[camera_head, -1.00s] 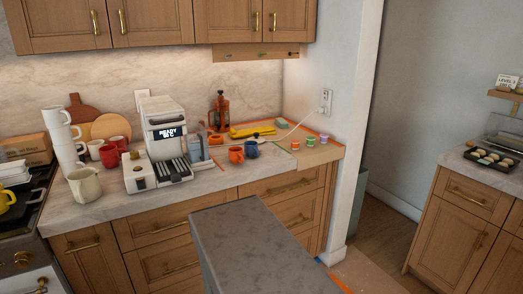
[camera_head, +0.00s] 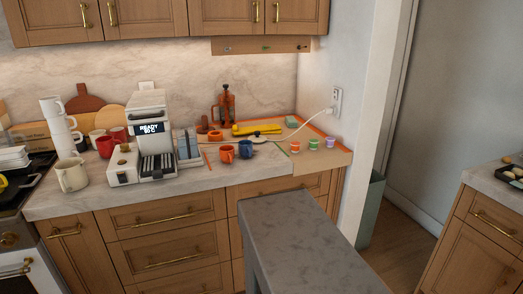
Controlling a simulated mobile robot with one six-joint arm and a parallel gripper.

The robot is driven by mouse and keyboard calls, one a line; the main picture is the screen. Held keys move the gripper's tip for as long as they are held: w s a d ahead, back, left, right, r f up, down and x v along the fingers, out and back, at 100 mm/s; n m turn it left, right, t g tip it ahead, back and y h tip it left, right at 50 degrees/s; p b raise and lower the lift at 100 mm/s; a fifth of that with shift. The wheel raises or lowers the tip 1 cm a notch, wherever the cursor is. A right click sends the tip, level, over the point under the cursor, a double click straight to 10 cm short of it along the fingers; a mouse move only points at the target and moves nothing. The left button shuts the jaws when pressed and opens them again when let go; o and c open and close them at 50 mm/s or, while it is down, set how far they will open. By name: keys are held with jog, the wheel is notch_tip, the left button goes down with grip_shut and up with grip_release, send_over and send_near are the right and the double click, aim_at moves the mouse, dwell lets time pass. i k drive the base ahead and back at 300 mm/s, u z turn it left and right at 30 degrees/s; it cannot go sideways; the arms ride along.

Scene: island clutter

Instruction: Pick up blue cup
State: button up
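The blue cup (camera_head: 245,150) stands upright on the marble counter (camera_head: 215,181), near its front edge. An orange cup (camera_head: 227,154) stands just to its left. Another orange cup (camera_head: 215,136) sits a little behind them. My gripper is not in the head view, so its state and its distance from the blue cup do not show.
A coffee machine (camera_head: 150,127) stands left of the cups. A white cable runs across the counter behind them to a wall outlet (camera_head: 336,98). Small coloured pots (camera_head: 313,144) stand to the right. A grey-topped island (camera_head: 300,240) lies in the foreground.

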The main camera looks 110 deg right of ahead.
aim_at(247, 151)
jog(key=k, duration=0.4)
jog(key=z, duration=0.6)
jog(key=i, duration=0.75)
jog(key=u, duration=1)
jog(key=k, duration=0.15)
jog(key=z, duration=2.7)
